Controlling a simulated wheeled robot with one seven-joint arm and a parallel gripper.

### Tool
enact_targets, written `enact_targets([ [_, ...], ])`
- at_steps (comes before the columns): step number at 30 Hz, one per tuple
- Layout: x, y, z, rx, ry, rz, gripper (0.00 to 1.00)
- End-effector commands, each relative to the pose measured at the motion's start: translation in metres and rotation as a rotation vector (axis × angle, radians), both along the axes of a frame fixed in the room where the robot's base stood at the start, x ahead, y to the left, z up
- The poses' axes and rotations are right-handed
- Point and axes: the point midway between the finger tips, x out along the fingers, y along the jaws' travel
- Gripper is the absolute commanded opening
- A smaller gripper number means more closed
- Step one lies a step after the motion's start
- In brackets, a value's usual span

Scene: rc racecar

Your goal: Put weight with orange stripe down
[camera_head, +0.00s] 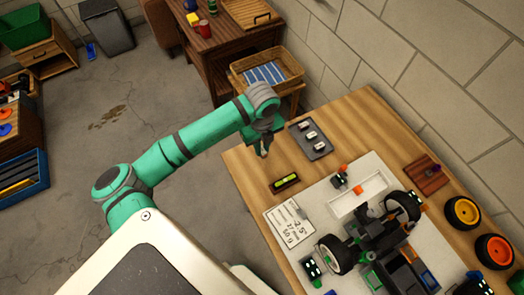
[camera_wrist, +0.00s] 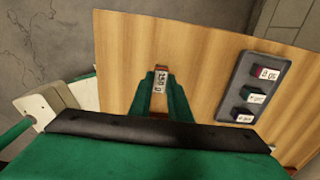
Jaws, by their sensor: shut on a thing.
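My gripper (camera_head: 263,151) is over the far left part of the wooden worktable in the head view. In the wrist view my gripper (camera_wrist: 160,90) is shut on a small weight (camera_wrist: 160,79) with a white, printed face and an orange-red end. The lower part of the weight is hidden between the fingers.
A dark tray (camera_wrist: 252,88) with three other weights lies right of my gripper; it also shows in the head view (camera_head: 322,153). A green level (camera_head: 285,183), a written sheet (camera_head: 290,222) and a partly built racecar (camera_head: 365,235) are nearer. Bare wood lies left of the tray.

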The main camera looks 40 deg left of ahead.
Motion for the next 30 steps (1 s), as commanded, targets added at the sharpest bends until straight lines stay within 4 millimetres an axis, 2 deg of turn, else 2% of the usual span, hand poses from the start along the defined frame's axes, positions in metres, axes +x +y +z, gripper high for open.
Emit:
enact_targets([
  [6, 0.0, -0.001, -0.028, -0.002, 0.002, 0.001, 0.0],
  [18, 0.0, 0.001, -0.033, 0.0, 0.001, 0.001, 0.0],
  [19, 0.0, 0.001, -0.034, 0.0, 0.001, 0.001, 0.19],
  [21, 0.0, 0.001, -0.034, 0.0, 0.001, 0.002, 0.35],
  [30, 0.0, 0.001, -0.033, 0.0, 0.001, 0.002, 0.35],
])
